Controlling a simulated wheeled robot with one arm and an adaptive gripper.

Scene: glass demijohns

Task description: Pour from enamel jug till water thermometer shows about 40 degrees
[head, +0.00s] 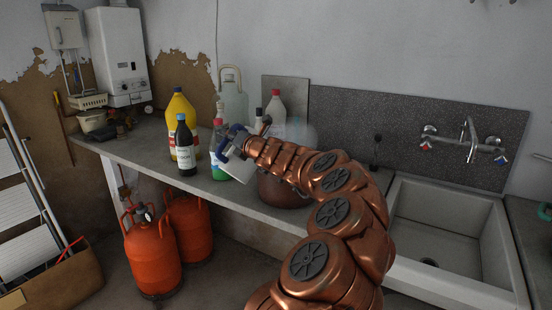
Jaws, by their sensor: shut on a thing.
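My gripper (240,142) is at the end of my copper-coloured arm, above the worktop. It is shut on a white jug with blue edging, the enamel jug (236,166), which looks tilted. The jug partly covers a bottle with a green label. A reddish-brown pot (285,192) stands on the worktop below and behind my arm, which hides much of it. Pale haze shows above the pot. I cannot make out the thermometer, its reading or the water.
Bottles crowd the worktop (150,146) left of the jug: yellow (181,125), dark (185,148), and a large glass demijohn (234,102) behind. A stone sink (440,235) with a tap (468,135) lies right. Orange gas cylinders (152,255) stand below.

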